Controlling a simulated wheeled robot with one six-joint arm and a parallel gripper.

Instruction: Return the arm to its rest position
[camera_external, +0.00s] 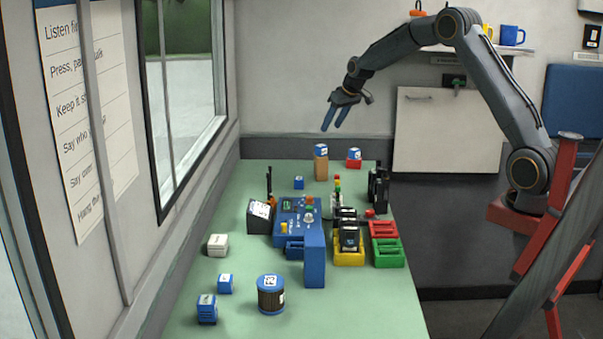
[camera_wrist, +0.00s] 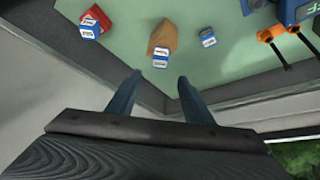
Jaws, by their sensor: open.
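My gripper (camera_external: 335,116) is open and empty, held in the air above the far end of the green table (camera_external: 190,308). My arm reaches left from its red mount at the right, bent at a high elbow. In the wrist view my two blue fingers (camera_wrist: 158,86) are apart, with nothing between them. Beyond the fingertips are a tan block with a blue-and-white top (camera_external: 321,166), a red block with a blue-and-white top (camera_external: 354,158) and a small blue block (camera_external: 299,183). All three stand on the table, apart from my gripper.
A blue console (camera_external: 314,262) stands mid-table, with yellow, red (camera_external: 384,229) and green (camera_external: 389,256) trays to its right. A brown-and-blue drum (camera_external: 271,297) is at the near end. A window and wall run along the left. A shelf with mugs (camera_external: 511,35) is behind my arm.

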